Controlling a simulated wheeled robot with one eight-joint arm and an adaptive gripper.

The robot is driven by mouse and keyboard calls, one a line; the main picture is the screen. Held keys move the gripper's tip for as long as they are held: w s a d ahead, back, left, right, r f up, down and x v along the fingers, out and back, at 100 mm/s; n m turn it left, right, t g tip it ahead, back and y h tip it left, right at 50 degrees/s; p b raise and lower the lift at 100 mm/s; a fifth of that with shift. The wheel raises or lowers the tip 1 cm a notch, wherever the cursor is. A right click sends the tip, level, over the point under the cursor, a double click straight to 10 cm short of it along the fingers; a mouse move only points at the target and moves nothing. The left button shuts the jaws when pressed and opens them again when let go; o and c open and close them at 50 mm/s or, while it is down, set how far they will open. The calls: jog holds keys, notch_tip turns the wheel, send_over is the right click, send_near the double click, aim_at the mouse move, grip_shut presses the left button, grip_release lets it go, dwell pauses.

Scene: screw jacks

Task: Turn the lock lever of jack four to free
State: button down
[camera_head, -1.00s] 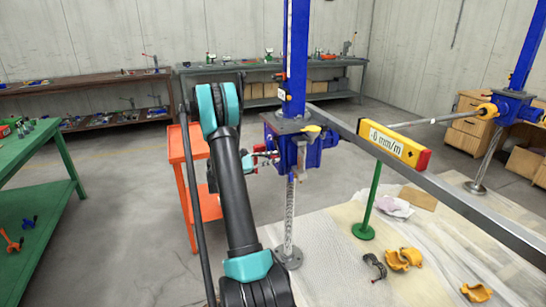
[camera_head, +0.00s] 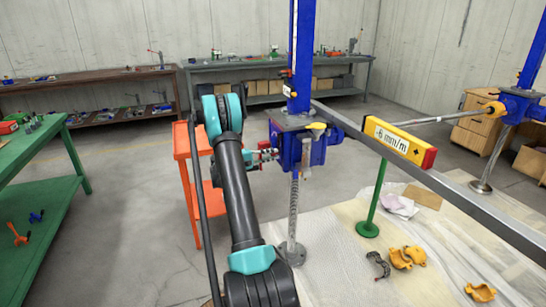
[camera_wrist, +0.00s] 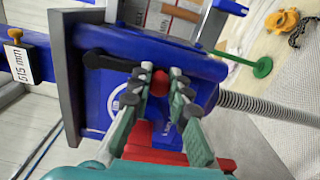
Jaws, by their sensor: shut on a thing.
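The blue screw jack (camera_head: 312,150) stands upright on a threaded spindle in the middle of the head view. Its blue housing fills much of the wrist view (camera_wrist: 95,105). I cannot read which number it bears. A lever with a black arm (camera_wrist: 108,62) and a red ball knob (camera_wrist: 160,84) lies against the housing. My gripper (camera_wrist: 157,80) is shut on the red knob, with one finger on each side of it. In the head view my gripper (camera_head: 268,154) reaches the jack's left side, and the lever is hidden there.
A steel beam (camera_head: 455,194) with a yellow level (camera_head: 399,141) runs right from the jack. A second blue jack (camera_head: 512,105) stands at the right. An orange trolley (camera_head: 184,165) is behind my arm. Yellow clamps (camera_head: 401,257) lie on the floor sheet.

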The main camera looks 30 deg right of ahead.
jog(key=shift+w+m, duration=0.3)
dwell(0.4)
jog(key=c, duration=1.4)
grip_release()
jog(key=v, duration=1.2)
jog(key=shift+f, duration=0.1)
